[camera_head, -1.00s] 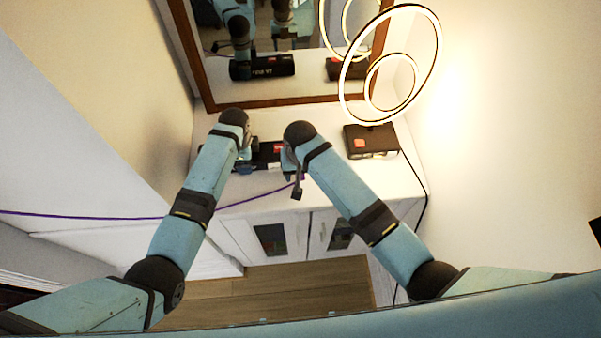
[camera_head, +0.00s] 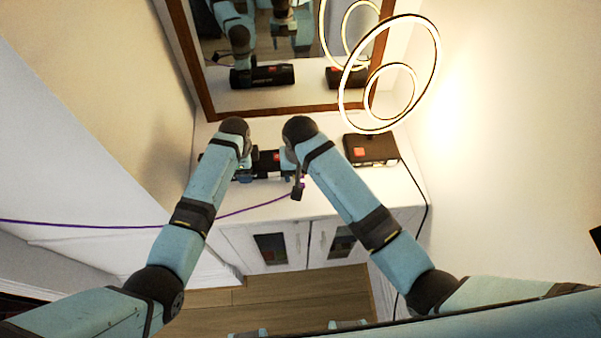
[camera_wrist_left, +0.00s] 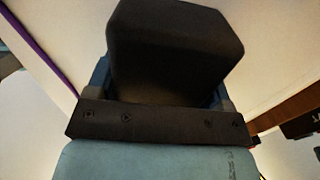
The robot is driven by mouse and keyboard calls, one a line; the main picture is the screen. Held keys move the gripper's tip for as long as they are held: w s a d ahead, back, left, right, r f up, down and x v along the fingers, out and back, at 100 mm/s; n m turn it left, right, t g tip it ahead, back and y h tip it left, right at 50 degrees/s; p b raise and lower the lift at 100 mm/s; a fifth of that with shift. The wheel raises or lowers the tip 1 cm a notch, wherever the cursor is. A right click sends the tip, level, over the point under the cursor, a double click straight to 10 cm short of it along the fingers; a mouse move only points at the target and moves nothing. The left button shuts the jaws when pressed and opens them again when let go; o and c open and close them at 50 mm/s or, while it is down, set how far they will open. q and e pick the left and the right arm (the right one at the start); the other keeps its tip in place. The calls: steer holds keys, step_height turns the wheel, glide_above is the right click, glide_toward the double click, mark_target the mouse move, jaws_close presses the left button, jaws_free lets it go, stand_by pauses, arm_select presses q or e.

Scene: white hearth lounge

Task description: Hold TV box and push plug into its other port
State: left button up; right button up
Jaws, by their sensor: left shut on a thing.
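The TV box (camera_head: 266,160), black with a red patch, is between my two hands above the white cabinet top in the head view. My left gripper (camera_head: 243,174) is shut on its left part. The left wrist view shows the dark end of the box (camera_wrist_left: 172,50) filling the space between the jaws. My right gripper (camera_head: 297,182) is at the box's right end, its fingers mostly hidden by the wrist. A purple cable (camera_head: 250,207) comes from the left and ends at the right gripper. The plug and both ports cannot be made out.
A second black box (camera_head: 371,149) with a red patch stands at right on the white cabinet (camera_head: 385,190), with a black cable (camera_head: 420,185) down the side. A framed mirror (camera_head: 250,110) stands behind. A ring lamp (camera_head: 434,65) rises at the back right.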

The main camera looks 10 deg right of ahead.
arm_select(q)
steer(key=o, duration=1.2)
step_height(320, 180, up, 12)
